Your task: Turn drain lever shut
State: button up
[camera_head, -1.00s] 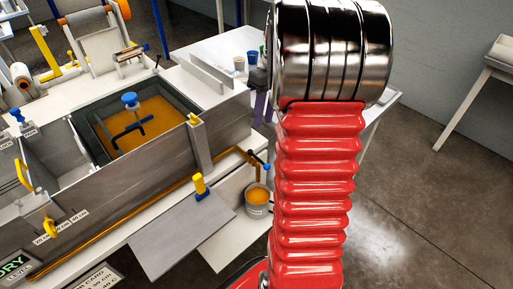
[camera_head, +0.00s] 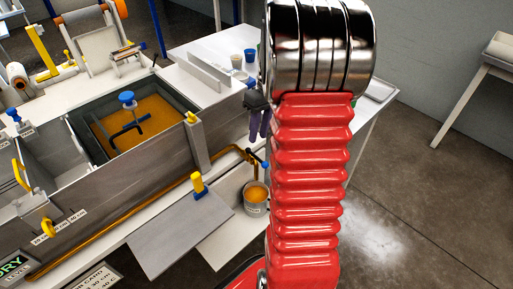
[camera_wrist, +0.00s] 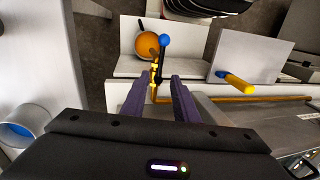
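The drain lever is a dark bar with a blue ball end (camera_wrist: 163,40), beside the amber drain pipe (camera_wrist: 225,99). In the wrist view it points up the picture, roughly along the pipe's end section towards the bucket. In the head view the lever (camera_head: 265,165) shows small, next to the pipe's outlet above the bucket (camera_head: 256,208). My gripper (camera_wrist: 160,92) has two purple fingers, apart and empty. In the wrist view the lever's lower part appears between and just beyond the fingertips. In the head view my gripper (camera_head: 260,132) hangs above the lever, seemingly not touching it.
The bucket's amber resin (camera_wrist: 148,44) shows beside the lever. A yellow handle (camera_head: 198,185) on a blue base stands on a grey plate (camera_head: 180,235) left of the bucket. The steel bath (camera_head: 110,205) is behind. Cups (camera_head: 250,57) stand on the back table.

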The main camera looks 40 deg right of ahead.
aim_at(257, 158)
notch_tip(257, 158, down, 7)
jog(key=a, duration=0.1)
jog(key=shift+a, duration=0.2)
jog(key=shift+c, duration=0.6)
grip_shut()
dwell(0.8)
jog(key=shift+d, duration=0.15)
